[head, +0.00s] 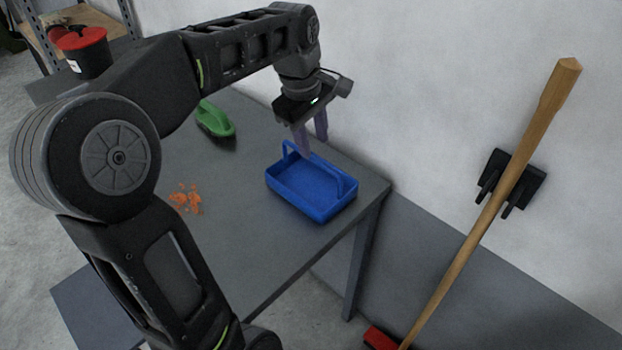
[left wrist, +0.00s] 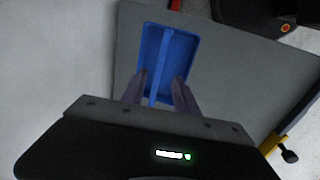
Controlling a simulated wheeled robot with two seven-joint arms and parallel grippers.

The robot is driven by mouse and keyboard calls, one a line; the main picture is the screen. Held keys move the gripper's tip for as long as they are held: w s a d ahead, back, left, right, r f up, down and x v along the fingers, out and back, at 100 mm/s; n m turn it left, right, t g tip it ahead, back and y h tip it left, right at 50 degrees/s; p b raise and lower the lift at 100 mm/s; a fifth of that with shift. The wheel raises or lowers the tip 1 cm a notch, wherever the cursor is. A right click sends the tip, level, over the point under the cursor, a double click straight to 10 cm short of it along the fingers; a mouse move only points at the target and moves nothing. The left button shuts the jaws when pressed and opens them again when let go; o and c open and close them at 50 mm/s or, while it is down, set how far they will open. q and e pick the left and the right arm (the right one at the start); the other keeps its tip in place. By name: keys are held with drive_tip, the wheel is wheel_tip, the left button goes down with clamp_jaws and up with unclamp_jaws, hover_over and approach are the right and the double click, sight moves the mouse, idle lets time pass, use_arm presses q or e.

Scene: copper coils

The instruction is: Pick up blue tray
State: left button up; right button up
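The blue tray (head: 312,190) sits on the grey table near its right corner. It is shallow, with raised handle-like bars. My left gripper (head: 312,143) hangs just above the tray's back side in the head view, fingers pointing down. In the left wrist view the tray (left wrist: 185,55) lies beyond the fingertips, and its middle bar runs between the two fingers (left wrist: 163,82). The fingers are apart, one on each side of the bar. I cannot tell whether they touch it. My right gripper is not in view.
On the table (head: 255,245) are orange bits (head: 186,198) and a green-handled brush (head: 214,120). A black bucket with a red lid (head: 84,50) stands at the back left. A wall is close behind the table. A wooden-handled broom (head: 490,205) leans at the right.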

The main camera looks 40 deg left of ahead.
sight(318, 161)
use_arm(q)
drive_tip(key=shift+w+f, duration=0.2)
drive_tip(key=shift+f, duration=0.5)
drive_tip(key=shift+w+f, duration=0.15)
drive_tip(key=shift+f, duration=0.5)
drive_tip(key=f, duration=0.2)
drive_tip(key=w+f, duration=0.1)
drive_tip(key=f, duration=0.2)
drive_tip(key=shift+d+p, duration=0.2)
drive_tip(key=shift+p, duration=0.1)
drive_tip(key=shift+c, duration=0.4)
clamp_jaws()
